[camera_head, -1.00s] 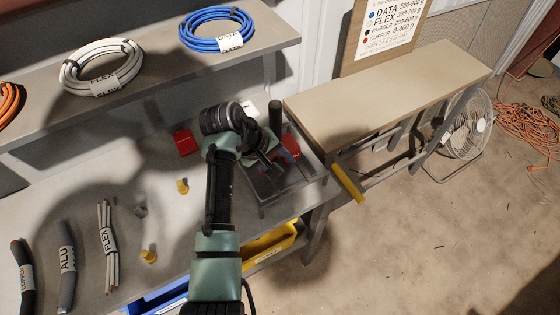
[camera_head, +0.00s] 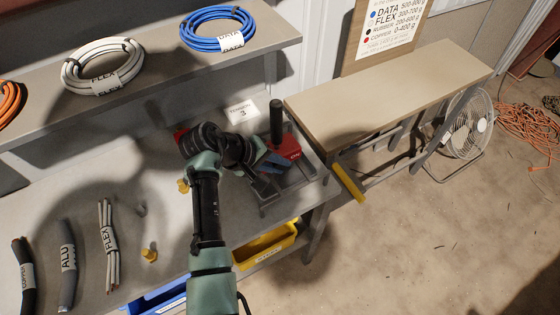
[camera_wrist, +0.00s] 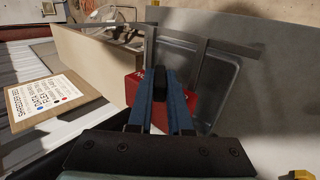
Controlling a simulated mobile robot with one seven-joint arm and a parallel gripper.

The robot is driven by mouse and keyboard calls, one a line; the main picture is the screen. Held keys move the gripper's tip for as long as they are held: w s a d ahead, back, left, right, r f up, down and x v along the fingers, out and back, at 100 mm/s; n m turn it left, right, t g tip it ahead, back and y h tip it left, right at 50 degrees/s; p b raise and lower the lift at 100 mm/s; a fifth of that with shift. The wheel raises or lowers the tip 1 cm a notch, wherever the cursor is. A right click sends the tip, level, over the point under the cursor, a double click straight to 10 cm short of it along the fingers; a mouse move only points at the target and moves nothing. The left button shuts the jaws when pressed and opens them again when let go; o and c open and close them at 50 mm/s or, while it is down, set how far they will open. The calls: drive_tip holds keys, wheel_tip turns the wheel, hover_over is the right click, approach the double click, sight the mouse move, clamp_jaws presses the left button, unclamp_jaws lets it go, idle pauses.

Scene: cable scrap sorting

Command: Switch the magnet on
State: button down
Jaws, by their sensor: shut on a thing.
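The magnet is a red block (camera_head: 286,148) with an upright black handle (camera_head: 276,122), at the right end of the workbench by a grey tray. In the wrist view the red block (camera_wrist: 138,88) lies just beyond my fingers, partly hidden by them. My gripper (camera_head: 272,160) is low against the block's left side. In the wrist view my gripper (camera_wrist: 166,88) has its blue fingers closed on a black piece, apparently the handle, seen end-on. The exact contact and any switch position cannot be made out.
The grey tray (camera_head: 264,209) sits below my gripper. Cable pieces (camera_head: 108,245) and yellow pieces (camera_head: 149,255) lie on the bench at left. Cable coils (camera_head: 102,66) rest on the shelf behind. A yellow bin (camera_head: 262,245) is under the bench.

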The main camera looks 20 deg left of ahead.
idle(0.3)
drive_tip(key=c, duration=0.8)
unclamp_jaws()
drive_tip(key=shift+c, duration=0.2)
drive_tip(key=v, duration=1.3)
drive_tip(key=shift+s, duration=0.15)
drive_tip(key=shift+a+f, duration=0.15)
drive_tip(key=shift+f, duration=0.05)
